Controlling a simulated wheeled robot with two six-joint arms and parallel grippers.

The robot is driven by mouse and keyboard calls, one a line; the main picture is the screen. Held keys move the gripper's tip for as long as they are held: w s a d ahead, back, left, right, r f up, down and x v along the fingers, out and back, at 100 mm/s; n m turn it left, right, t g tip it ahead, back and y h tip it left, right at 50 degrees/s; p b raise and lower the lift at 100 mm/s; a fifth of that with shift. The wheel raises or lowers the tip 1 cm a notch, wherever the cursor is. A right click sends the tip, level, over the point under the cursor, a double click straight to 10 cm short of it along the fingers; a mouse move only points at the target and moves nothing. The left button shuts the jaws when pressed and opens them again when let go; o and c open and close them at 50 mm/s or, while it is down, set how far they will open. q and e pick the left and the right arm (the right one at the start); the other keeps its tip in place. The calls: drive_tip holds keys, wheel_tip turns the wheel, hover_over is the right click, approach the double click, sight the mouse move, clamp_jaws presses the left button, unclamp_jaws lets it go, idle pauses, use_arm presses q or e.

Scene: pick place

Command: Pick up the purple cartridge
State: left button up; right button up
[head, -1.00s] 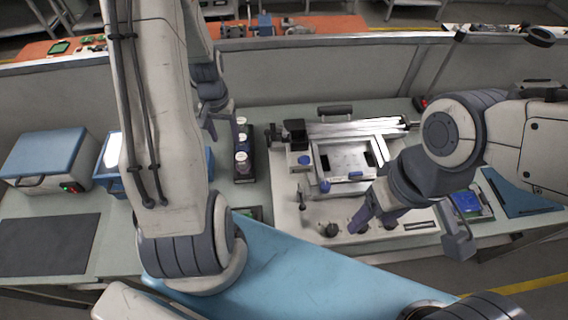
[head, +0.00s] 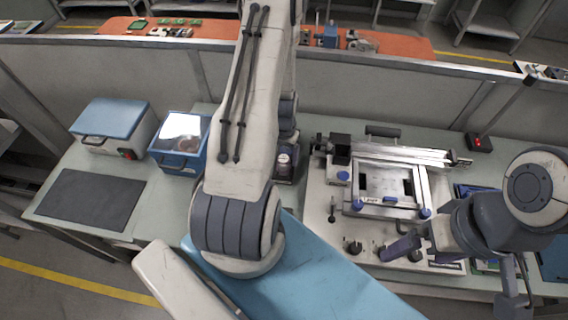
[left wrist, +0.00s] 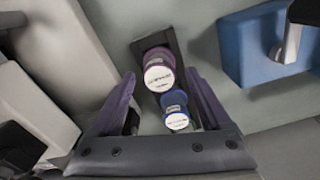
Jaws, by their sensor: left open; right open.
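In the left wrist view the purple cartridge (left wrist: 158,72) stands in a dark rack (left wrist: 152,43), its white labelled cap facing the camera. A blue cartridge (left wrist: 175,108) stands beside it in the same rack. My left gripper (left wrist: 160,76) is open, one finger on each side of the cartridges, with nothing held. In the head view my left arm hides its gripper and much of the rack (head: 287,172); one white cap shows there. My right gripper (head: 449,279) is open and empty over the front right of the bench.
A metal frame fixture (head: 390,165) with blue knobs stands right of the rack. An open blue box (head: 180,160), a blue-lidded case (head: 110,118) and a dark mat (head: 90,198) are on the left. A low partition (head: 200,80) runs behind the bench.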

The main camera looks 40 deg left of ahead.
use_arm(q)
drive_tip(key=shift+f, duration=0.65)
clamp_jaws()
drive_tip(key=shift+r, duration=0.15)
